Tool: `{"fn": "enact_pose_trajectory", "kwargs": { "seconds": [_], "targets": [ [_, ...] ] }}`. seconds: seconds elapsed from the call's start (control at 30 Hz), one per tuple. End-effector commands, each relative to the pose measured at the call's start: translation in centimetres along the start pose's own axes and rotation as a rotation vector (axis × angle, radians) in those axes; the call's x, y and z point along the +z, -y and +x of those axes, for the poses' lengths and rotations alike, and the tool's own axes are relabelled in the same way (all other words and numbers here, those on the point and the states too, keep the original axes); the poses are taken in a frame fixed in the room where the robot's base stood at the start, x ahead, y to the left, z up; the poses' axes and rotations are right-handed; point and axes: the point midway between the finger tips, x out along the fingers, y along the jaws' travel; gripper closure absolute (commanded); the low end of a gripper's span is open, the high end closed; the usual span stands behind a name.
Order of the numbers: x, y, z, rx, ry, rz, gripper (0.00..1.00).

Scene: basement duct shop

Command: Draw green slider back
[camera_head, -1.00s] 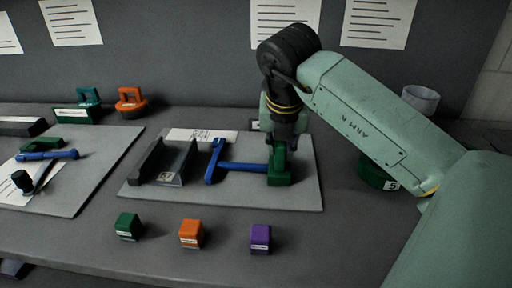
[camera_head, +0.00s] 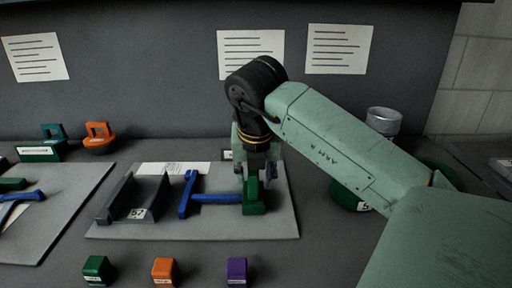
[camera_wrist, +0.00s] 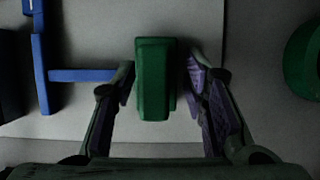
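The green slider (camera_head: 254,196) stands at the right end of a blue bar (camera_head: 216,198) on a light grey board (camera_head: 150,230). The bar joins an upright blue crosspiece (camera_head: 187,194) at its left. In the wrist view the green slider (camera_wrist: 154,80) stands between my fingers, with the blue bar (camera_wrist: 83,75) running left. My gripper (camera_head: 254,180) points down over the slider. In the wrist view its fingers (camera_wrist: 160,88) are parted, one on each side of the slider, with narrow gaps showing. The slider's underside is hidden.
A dark channel (camera_head: 134,202) sits left of the crosspiece. Green (camera_head: 96,269), orange (camera_head: 164,270) and purple (camera_head: 237,271) blocks stand along the front. A green round container (camera_head: 349,194) is to the right. Another board (camera_head: 60,210) lies left.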

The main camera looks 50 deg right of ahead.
Motion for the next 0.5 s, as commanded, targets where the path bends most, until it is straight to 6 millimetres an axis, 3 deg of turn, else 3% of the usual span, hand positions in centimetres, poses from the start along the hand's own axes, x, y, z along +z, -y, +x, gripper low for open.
{"fn": "enact_pose_trajectory", "kwargs": {
  "seconds": [0.17,0.5],
  "targets": [
    [0.1,0.0,-2.4,-0.002,0.004,0.0,0.6],
    [0.1,0.1,-9.4,-0.003,0.002,0.002,0.6]
  ]
}}
